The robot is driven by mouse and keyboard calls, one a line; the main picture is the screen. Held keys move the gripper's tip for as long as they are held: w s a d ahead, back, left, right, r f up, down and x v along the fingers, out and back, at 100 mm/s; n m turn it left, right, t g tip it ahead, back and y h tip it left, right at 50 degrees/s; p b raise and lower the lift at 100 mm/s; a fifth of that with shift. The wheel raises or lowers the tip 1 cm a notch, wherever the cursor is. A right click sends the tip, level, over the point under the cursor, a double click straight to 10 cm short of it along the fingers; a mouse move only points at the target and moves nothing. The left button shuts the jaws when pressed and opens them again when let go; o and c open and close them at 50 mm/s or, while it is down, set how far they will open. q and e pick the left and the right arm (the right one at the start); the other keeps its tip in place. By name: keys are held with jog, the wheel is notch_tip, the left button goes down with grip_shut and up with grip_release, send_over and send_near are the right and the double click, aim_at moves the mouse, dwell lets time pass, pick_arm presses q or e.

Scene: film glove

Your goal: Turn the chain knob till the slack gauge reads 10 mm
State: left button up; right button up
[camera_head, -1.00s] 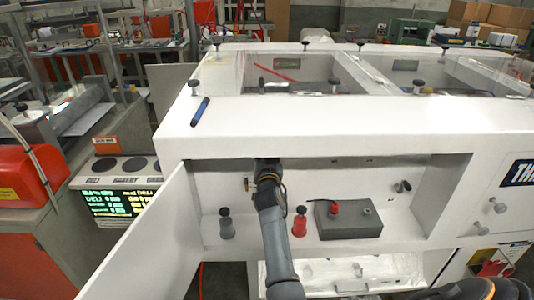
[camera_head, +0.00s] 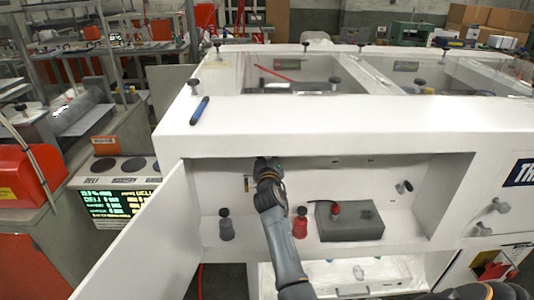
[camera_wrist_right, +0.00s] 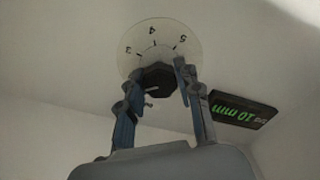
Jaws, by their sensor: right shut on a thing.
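The chain knob (camera_wrist_right: 157,78) is dark and faceted, in front of a pale round dial (camera_wrist_right: 150,40) marked 3, 4 and 5 in the right wrist view. My right gripper (camera_wrist_right: 158,70) is shut on it, one finger on each side. The slack gauge (camera_wrist_right: 238,111) is a black display beside the dial; its green text appears upside down and seems to read 10 mm. In the head view my right arm reaches into the white machine's open bay, its end (camera_head: 268,165) under the upper edge. My left gripper is not in view.
In the bay stand a grey plunger (camera_head: 226,228), a red plunger (camera_head: 300,226) and a grey box (camera_head: 348,225) with a red knob on top. An open white door (camera_head: 150,245) swings out at left. A blue marker (camera_head: 199,110) lies on the machine's top.

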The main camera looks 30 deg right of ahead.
jog(key=shift+n, duration=0.5)
jog(key=o, duration=1.2)
jog(key=shift+d, duration=0.1)
jog(key=v, duration=0.7)
jog(key=shift+s, duration=0.2)
jog(key=shift+f, duration=0.15)
